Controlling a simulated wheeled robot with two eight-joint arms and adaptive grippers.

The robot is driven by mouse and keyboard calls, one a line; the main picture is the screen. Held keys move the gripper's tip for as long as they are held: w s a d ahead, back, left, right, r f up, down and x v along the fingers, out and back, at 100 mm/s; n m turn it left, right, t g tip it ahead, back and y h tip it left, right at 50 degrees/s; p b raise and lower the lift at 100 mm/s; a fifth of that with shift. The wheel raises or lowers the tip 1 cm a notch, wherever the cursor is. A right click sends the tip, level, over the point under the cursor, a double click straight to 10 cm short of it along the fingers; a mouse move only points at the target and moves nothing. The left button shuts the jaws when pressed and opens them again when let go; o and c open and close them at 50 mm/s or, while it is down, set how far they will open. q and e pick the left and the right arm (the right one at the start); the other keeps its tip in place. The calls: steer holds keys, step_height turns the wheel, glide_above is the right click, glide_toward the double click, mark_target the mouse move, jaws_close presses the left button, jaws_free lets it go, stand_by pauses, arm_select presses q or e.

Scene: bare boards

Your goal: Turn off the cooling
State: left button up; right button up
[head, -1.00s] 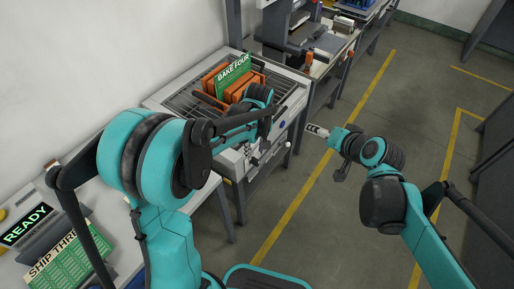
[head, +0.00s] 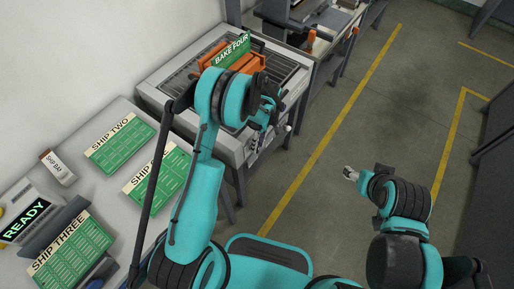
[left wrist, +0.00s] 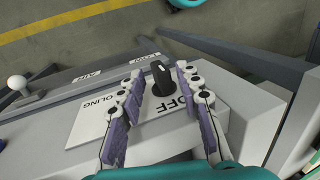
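In the left wrist view a black knob (left wrist: 162,79) with a white pointer mark sits on a white plate (left wrist: 90,124). The plate reads "OLING", its start hidden by a finger, and "OFF" beside the knob. My left gripper (left wrist: 160,82) is open, with one finger on each side of the knob; I cannot tell whether they touch it. In the head view my left gripper (head: 256,143) is at the front of the oven-like machine (head: 226,145), partly hidden by my arm. My right gripper (head: 350,174) hangs over the floor, away from the machine; its fingers are too small to judge.
A white ball-ended lever (left wrist: 17,83) stands left of the plate. Orange blocks (head: 246,62) with a "BAKE FOUR" board (head: 232,50) rest on the machine's grill. Green "SHIP" boards (head: 120,142) lie on the left bench. The floor at right is clear.

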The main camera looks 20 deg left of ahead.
arm_select(q)
steer(key=shift+x, duration=0.95)
jaws_close()
steer(key=t+b, duration=0.1)
steer(key=t+h+b, duration=0.1)
steer(key=t, duration=0.1)
steer(key=shift+s+a, duration=0.1)
steer(key=shift+s, duration=0.15)
